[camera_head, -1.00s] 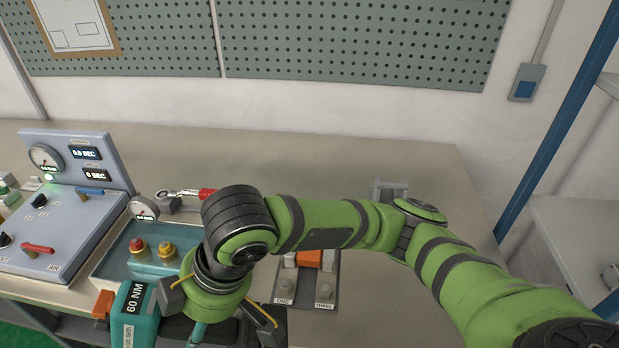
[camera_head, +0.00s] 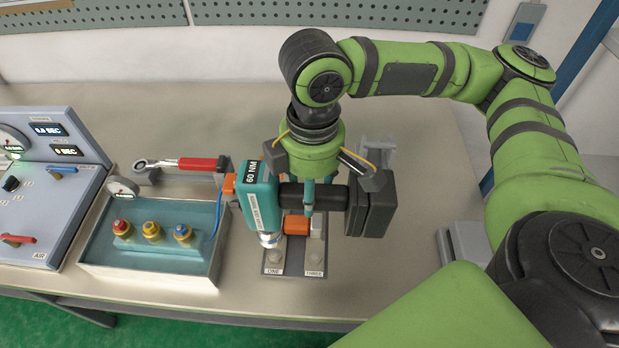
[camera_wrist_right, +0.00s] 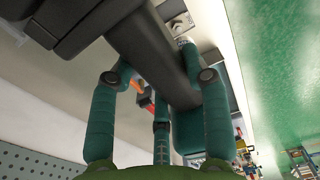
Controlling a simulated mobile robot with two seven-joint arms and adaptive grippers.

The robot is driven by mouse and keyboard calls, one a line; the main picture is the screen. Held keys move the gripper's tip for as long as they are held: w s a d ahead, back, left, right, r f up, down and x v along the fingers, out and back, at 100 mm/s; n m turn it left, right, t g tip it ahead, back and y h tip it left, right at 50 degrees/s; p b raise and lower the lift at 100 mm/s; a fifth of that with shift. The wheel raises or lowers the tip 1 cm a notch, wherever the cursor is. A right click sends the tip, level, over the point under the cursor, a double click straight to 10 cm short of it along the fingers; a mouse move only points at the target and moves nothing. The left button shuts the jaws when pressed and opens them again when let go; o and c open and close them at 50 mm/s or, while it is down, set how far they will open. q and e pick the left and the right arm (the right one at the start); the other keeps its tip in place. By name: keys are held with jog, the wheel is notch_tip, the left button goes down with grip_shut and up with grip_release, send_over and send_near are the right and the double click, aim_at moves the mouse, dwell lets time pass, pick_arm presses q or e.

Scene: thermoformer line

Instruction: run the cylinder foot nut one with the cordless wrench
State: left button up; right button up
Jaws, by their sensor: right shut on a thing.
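My right gripper (camera_head: 310,205) comes down from above and is shut on the black handle of the cordless wrench (camera_head: 262,205). The wrench has a teal body marked "60 NM" and a black battery block on the right. In the right wrist view the fingers close around the dark handle (camera_wrist_right: 150,50). The wrench's silver nose points down over the foot plate (camera_head: 295,270), just above nut one (camera_head: 273,257), by the label ONE. I cannot tell whether they touch. Nut three (camera_head: 315,257) is beside it. An orange block (camera_head: 296,225) is between the rows; the back nuts are hidden.
A teal tray (camera_head: 150,275) with red, yellow and blue capped fittings stands left of the plate. Behind it lies a red-handled torque wrench (camera_head: 195,163). A control panel (camera_head: 50,190) stands far left. A grey bracket (camera_head: 378,152) is behind the battery.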

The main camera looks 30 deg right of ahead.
jog(key=shift+r+p, duration=0.3)
jog(key=shift+p, duration=0.55)
jog(key=shift+f+b, duration=0.55)
jog(key=shift+f, duration=0.15)
jog(key=shift+f+b, duration=1.1)
jog(key=shift+f, duration=1.3)
jog(key=shift+r+p, duration=0.1)
jog(key=shift+p, duration=0.2)
jog(key=shift+p, duration=0.5)
jog(key=shift+p, duration=0.3)
